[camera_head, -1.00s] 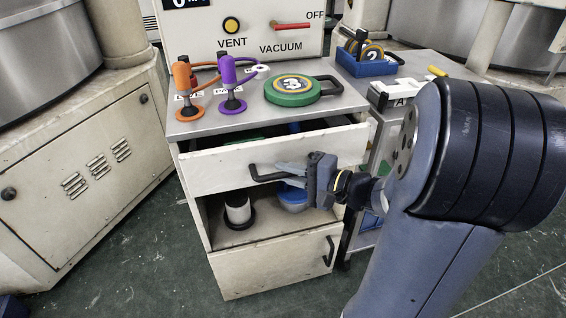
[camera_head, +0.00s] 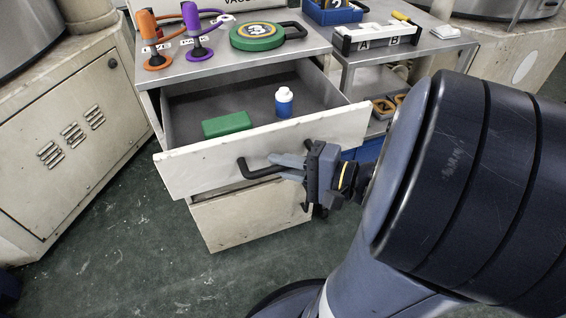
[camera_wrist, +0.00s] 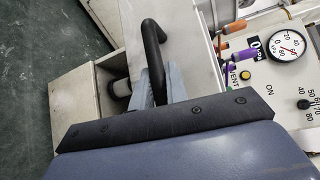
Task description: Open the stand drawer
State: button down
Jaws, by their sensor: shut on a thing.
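The stand drawer (camera_head: 180,174) is pulled well out of the stand, and its inside shows. A green block (camera_head: 227,124) and a small blue bottle with a white cap (camera_head: 284,102) are in it. A black bar handle (camera_head: 262,172) is on the drawer's pale front; it also shows in the wrist view (camera_wrist: 152,45). My gripper (camera_head: 277,164) is shut on the handle near its right part. The fingers reach the handle in the wrist view (camera_wrist: 158,84), where the gripper body hides part of the drawer front.
The stand top (camera_head: 215,65) holds an orange fitting (camera_head: 149,34), a purple fitting (camera_head: 196,30) and a round green disc (camera_head: 257,36). A lower drawer (camera_head: 240,215) is shut. A side table with a blue bin (camera_head: 335,14) stands right. Floor at left is clear.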

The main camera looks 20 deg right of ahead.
jog(key=c, duration=1.4)
grip_release()
jog(key=shift+s+d, duration=0.1)
jog(key=p+v, duration=0.1)
jog(key=v, duration=0.9)
jog(key=shift+s+d, duration=0.2)
jog(key=shift+b+x, duration=0.45)
jog(key=shift+x, duration=4.95)
